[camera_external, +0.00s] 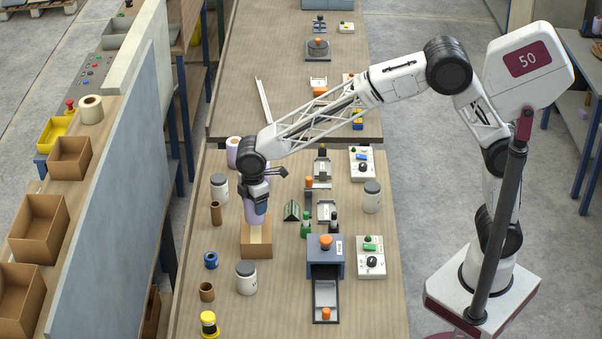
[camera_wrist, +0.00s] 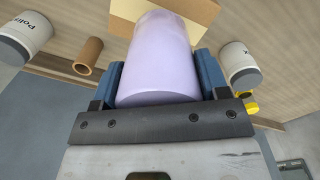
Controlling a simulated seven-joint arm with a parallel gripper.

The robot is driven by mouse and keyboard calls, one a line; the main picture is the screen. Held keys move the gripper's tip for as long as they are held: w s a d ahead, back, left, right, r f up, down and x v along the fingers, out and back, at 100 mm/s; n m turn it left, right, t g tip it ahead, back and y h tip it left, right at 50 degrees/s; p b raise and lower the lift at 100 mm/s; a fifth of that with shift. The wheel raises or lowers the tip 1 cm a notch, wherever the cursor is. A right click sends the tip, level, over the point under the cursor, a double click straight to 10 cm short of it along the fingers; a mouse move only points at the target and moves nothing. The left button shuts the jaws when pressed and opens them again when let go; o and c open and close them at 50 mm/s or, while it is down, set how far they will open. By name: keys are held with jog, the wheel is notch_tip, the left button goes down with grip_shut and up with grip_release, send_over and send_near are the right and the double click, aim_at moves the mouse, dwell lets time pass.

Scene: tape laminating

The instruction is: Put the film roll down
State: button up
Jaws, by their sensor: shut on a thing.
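The film roll is a lilac cylinder (camera_wrist: 158,55), held between the two blue fingers of my gripper (camera_wrist: 160,82) in the wrist view. In the external view my gripper (camera_external: 256,190) points down with the lilac roll (camera_external: 255,214) below it. The box also shows behind the roll in the wrist view (camera_wrist: 122,12). A second lilac roll (camera_external: 232,150) stands behind my gripper, near the back left of the front table.
White jars with grey lids stand left (camera_external: 219,188), front (camera_external: 246,278) and right (camera_external: 372,197). A blue-grey machine (camera_external: 325,257) stands right of the box. A grey partition (camera_external: 115,190) runs along the left.

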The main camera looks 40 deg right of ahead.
jog(key=shift+f, duration=1.75)
jog(key=shift+f, duration=0.1)
jog(key=o, duration=1.1)
notch_tip(320, 180, up, 12)
jog(key=shift+s+r, duration=0.1)
jog(key=shift+d, duration=0.1)
